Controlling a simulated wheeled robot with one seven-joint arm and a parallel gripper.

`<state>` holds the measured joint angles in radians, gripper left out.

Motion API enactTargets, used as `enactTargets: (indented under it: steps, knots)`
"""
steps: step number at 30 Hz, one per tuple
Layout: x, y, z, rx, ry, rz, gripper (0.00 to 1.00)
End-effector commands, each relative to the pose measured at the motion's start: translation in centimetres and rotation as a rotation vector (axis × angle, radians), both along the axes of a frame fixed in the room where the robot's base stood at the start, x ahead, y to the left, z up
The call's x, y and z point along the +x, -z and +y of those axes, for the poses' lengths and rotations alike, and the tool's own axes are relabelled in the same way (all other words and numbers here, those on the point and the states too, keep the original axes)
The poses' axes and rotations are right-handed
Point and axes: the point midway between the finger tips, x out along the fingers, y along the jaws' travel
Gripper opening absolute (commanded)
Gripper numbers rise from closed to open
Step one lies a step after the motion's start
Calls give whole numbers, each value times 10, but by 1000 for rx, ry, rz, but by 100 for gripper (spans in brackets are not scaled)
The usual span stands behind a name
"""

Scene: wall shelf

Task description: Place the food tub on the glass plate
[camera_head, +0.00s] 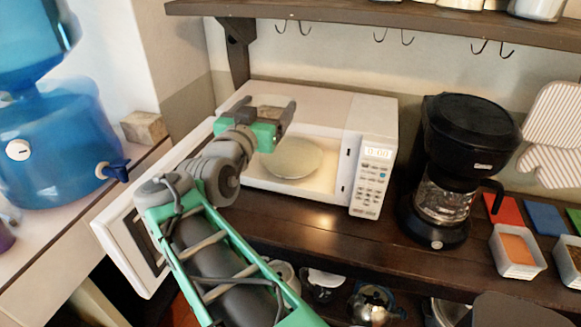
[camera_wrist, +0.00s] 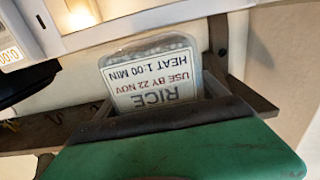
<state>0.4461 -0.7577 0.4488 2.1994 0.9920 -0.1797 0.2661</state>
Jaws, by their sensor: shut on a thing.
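The food tub (camera_wrist: 152,78) is a clear container with a white label reading RICE, USE BY 22 NOV, HEAT 1:00 MIN. It sits between the dark fingers of my gripper (camera_wrist: 160,90) in the wrist view, its label upside down there. In the head view my gripper (camera_head: 267,110) is in front of and above the left part of the microwave opening; the tub is hard to make out there. The round, pale glass plate (camera_head: 292,158) lies inside the lit microwave, below and to the right of my gripper, and nothing shows on it.
The white microwave (camera_head: 374,145) is open, its door (camera_head: 128,245) swung out to the left. A black coffee maker (camera_head: 460,150) stands to its right. A wall shelf (camera_head: 400,22) with hooks hangs above. A blue water dispenser (camera_head: 60,140) and a wooden block (camera_head: 144,127) are at left.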

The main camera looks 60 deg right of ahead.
Motion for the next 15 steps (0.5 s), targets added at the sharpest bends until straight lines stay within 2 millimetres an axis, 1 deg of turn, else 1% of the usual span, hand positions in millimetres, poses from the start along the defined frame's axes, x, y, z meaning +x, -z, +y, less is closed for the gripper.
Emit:
enactTargets:
  steps: [1, 5, 8, 9, 12, 15]
  knots:
    - [0, 20, 0, -1, 0, -1, 29]
    - [0, 51, 0, -1, 0, -1, 29]
    - [0, 83, 0, -1, 0, -1, 29]
    - [0, 98, 0, -1, 0, -1, 29]
    - [0, 135, 0, -1, 1, -1, 29]
    - [0, 156, 0, -2, 1, -1, 29]
